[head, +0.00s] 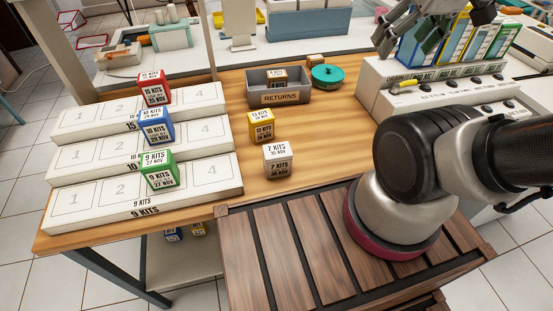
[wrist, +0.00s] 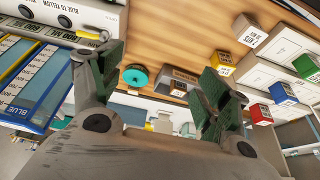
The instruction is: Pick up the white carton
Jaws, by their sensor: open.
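The white carton (head: 278,160), marked 7 KITS, stands upright on the wooden tabletop in front of a yellow carton (head: 261,126). In the wrist view the white carton (wrist: 249,31) is at upper right, beyond my right-hand finger. My gripper (head: 405,28) is at the upper right of the head view, over the grey dispenser unit and far from the white carton. In the wrist view my gripper (wrist: 160,75) has its fingers wide apart with nothing between them held.
A grey RETURNS bin (head: 279,88) holds a carton, with a teal round container (head: 328,76) beside it. A white stepped rack (head: 100,153) at left carries red, blue and green cartons. The dispenser unit (head: 436,98) with tall coloured boxes stands right.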

